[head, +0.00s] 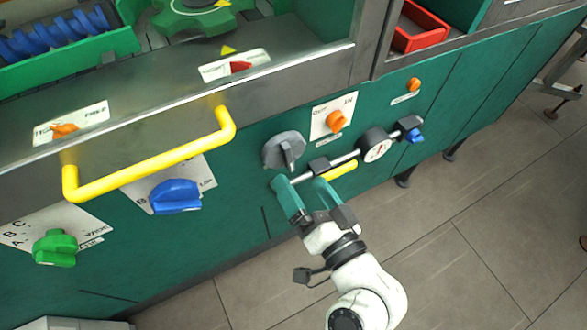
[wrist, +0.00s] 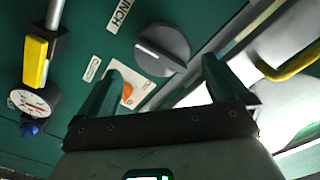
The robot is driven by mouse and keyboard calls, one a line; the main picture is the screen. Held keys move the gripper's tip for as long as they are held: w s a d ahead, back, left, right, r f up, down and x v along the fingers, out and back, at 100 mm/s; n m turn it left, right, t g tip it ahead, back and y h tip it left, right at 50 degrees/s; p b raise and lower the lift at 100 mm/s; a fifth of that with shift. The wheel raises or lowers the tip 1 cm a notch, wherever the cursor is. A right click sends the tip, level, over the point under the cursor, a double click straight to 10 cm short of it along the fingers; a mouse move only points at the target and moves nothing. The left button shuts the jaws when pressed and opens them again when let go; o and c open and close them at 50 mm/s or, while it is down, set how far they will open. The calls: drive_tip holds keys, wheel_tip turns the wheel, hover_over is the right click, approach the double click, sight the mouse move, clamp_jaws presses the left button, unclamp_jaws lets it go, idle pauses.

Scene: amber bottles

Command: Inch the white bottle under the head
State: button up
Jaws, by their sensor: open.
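The grey round knob (head: 283,150) sits on the green front panel. In the wrist view the same knob (wrist: 162,48) shows its raised grip bar, and a white label reading INCH (wrist: 120,14) is beside it. My gripper (head: 299,185) is open, its teal fingers apart just below the knob in the head view. In the wrist view my gripper (wrist: 163,72) has one finger on each side of the knob's lower area, with nothing held; contact cannot be told. A green star-shaped wheel (head: 195,18) shows at the top. I see no white bottle or head.
Close by are an orange knob (head: 336,121), a dial gauge (head: 376,146) on a metal rod and a yellow grip (head: 340,171). A yellow handle (head: 150,165), blue knob (head: 176,196) and green knob (head: 54,248) are left. Tiled floor (head: 480,215) lies open at right.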

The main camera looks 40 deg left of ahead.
sight(293, 162)
drive_tip(key=shift+v, duration=1.4)
drive_tip(key=shift+r, duration=0.1)
drive_tip(key=w+a+m+p, duration=0.1)
drive_tip(key=a+m+p, duration=0.2)
drive_tip(key=m, duration=0.2)
drive_tip(key=w+a+m+p, duration=0.2)
drive_tip(key=a+m, duration=0.2)
drive_tip(key=m, duration=0.1)
drive_tip(key=w+a+m+p, duration=0.2)
drive_tip(key=a+m+p, duration=0.1)
drive_tip(key=m, duration=0.2)
drive_tip(key=shift+a+p, duration=0.25)
drive_tip(key=shift+p, duration=0.05)
drive_tip(key=shift+w, duration=0.1)
drive_tip(key=c, duration=0.6)
drive_tip(key=shift+c, duration=0.2)
